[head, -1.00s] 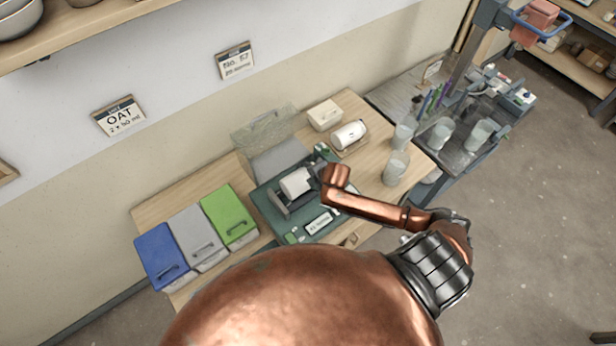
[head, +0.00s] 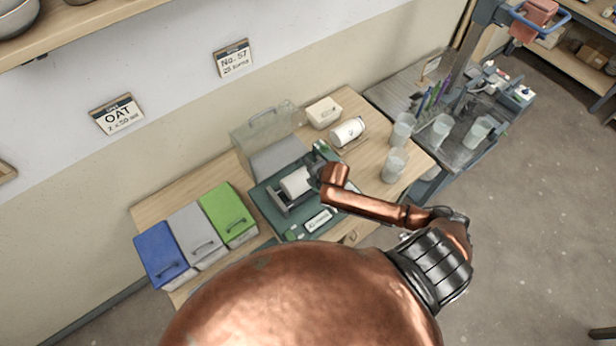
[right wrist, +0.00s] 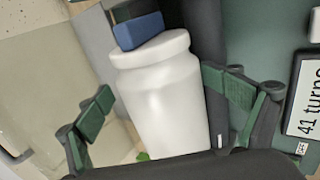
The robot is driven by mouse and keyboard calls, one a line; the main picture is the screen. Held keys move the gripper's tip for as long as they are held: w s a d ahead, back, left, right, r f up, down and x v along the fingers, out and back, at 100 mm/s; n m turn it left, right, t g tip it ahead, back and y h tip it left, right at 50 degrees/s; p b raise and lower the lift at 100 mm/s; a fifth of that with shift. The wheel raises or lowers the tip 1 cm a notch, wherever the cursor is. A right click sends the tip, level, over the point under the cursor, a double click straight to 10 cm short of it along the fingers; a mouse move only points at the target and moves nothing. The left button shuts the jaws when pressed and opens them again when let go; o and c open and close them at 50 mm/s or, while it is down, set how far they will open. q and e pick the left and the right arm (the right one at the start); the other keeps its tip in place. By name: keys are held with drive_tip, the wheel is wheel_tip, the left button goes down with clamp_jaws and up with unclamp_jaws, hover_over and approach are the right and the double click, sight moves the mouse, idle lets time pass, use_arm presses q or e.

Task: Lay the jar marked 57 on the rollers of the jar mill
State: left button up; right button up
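A white jar (head: 297,182) lies on its side on the green jar mill (head: 262,205). Its number does not show. In the right wrist view the same jar (right wrist: 162,98) has a plain side towards me, with a small blue block (right wrist: 138,31) at its far end. My right gripper (head: 318,162) is over the mill at the jar's right end. In the wrist view its green fingers (right wrist: 165,105) stand apart on both sides of the jar, with a gap at the left finger. A second white jar (head: 348,131) lies on a small stand behind. My left gripper is out of view.
A clear guard (head: 268,128) stands behind the mill. Blue (head: 160,249), grey (head: 196,232) and green (head: 228,212) lidded bins are at left. Clear cups (head: 395,165) stand at right. A wall card (head: 233,60) reads No. 57. A white box (head: 323,112) is at the back.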

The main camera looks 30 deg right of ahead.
drive_tip(key=shift+s+f, duration=0.1)
drive_tip(key=v, duration=1.2)
drive_tip(key=shift+d, duration=0.1)
